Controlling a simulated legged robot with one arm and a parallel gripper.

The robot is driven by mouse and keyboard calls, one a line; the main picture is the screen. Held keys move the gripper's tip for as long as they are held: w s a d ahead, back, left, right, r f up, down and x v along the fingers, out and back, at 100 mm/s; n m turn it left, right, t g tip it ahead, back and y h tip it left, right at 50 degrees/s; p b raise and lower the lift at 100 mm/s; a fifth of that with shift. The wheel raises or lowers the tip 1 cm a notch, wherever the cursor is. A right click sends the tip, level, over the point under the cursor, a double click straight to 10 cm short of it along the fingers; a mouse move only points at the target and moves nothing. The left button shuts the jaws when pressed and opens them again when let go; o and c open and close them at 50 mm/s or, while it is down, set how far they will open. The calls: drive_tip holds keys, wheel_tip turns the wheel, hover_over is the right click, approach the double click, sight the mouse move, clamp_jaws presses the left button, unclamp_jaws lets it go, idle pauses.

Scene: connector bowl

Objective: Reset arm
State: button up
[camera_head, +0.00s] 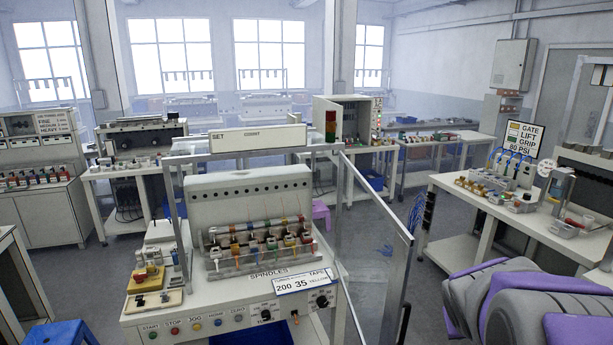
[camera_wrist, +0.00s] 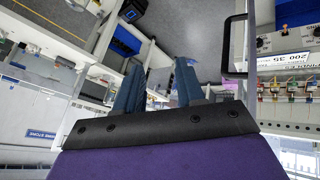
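My gripper (camera_wrist: 158,88) shows in the wrist view with its two blue-grey fingers apart and nothing between them. It is in free space, with floor and benches behind it. In the head view my purple and grey arm (camera_head: 530,305) is at the lower right, and the gripper itself cannot be made out there. The winding machine (camera_head: 250,185) with its row of coloured spools stands at the centre of the head view. Part of its panel also shows at the right of the wrist view (camera_wrist: 285,62).
A clear door panel (camera_head: 375,235) with a metal frame stands open to the right of the machine. A bench (camera_head: 490,225) with connectors and fittings is at the right, near my arm. A blue stool (camera_head: 58,334) is at the lower left. Floor between the benches is open.

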drive_tip(key=s+a+f+g+y, duration=0.1)
drive_tip(key=s+a+f+g, duration=0.1)
drive_tip(key=s+a, duration=0.4)
drive_tip(key=s+a+f+n+g+y, duration=0.1)
drive_tip(key=s+a, duration=0.5)
drive_tip(key=s, duration=0.7)
drive_tip(key=s+a+f+g+y+b, duration=0.1)
drive_tip(key=s+a+f+g+y, duration=0.1)
drive_tip(key=s+a, duration=0.4)
drive_tip(key=s+f+g, duration=0.1)
drive_tip(key=s+g, duration=0.1)
drive_tip(key=s, duration=0.2)
drive_tip(key=shift+a+f+n+y, duration=0.25)
drive_tip(key=shift+f+n+y, duration=0.05)
drive_tip(key=shift+y, duration=0.1)
